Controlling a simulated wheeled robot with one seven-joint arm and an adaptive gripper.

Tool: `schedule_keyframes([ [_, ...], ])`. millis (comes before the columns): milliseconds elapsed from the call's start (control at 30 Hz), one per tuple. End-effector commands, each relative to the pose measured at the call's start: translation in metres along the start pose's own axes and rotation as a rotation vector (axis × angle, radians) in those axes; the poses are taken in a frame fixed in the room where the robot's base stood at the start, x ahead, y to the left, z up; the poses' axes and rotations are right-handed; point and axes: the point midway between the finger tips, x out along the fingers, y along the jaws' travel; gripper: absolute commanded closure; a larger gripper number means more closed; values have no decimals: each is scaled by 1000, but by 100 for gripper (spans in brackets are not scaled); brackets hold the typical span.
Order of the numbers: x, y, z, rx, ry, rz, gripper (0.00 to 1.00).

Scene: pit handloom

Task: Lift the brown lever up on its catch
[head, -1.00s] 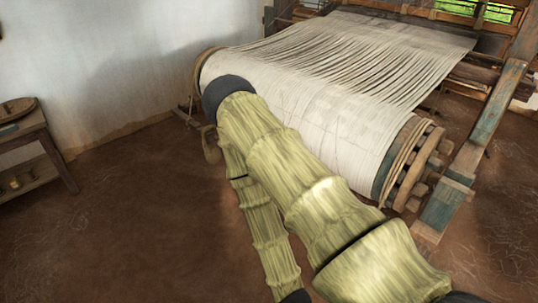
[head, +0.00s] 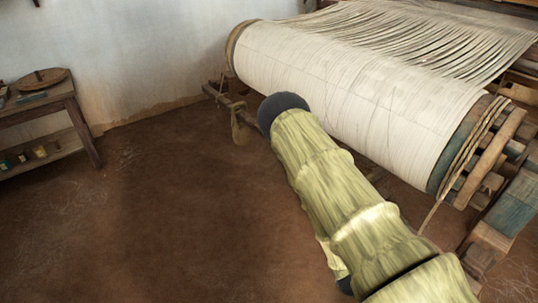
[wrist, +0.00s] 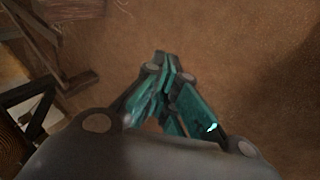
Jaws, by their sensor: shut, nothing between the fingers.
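A brown wooden bar (head: 222,98) sticks out low at the left end of the loom's warp beam, with a rounded weight-like piece (head: 241,128) hanging by it. I cannot tell for sure whether this bar is the lever, and I make out no catch. In the wrist view my gripper (wrist: 165,60) is shut and empty, its teal-padded fingers together above the brown floor. Dark wooden parts (wrist: 45,85) lie to its left, apart from the fingers. In the head view my gripper is hidden.
The white warp beam (head: 350,90) fills the upper right, with a wooden spoked end (head: 490,150) and a blue-grey post (head: 505,215). A small table (head: 60,98) stands by the wall at left. The floor (head: 170,200) between is clear.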

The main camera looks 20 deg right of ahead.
Motion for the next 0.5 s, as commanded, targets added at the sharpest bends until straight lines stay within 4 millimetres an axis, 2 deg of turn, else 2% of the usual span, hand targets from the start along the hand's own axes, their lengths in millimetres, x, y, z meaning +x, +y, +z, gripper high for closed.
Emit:
schedule_keyframes([
  [33,28,6,-2,-47,18,38,100],
  [100,50,21,-8,-117,42,89,100],
  [267,95,57,-22,-279,86,209,100],
  [500,151,107,-54,-530,141,396,100],
])
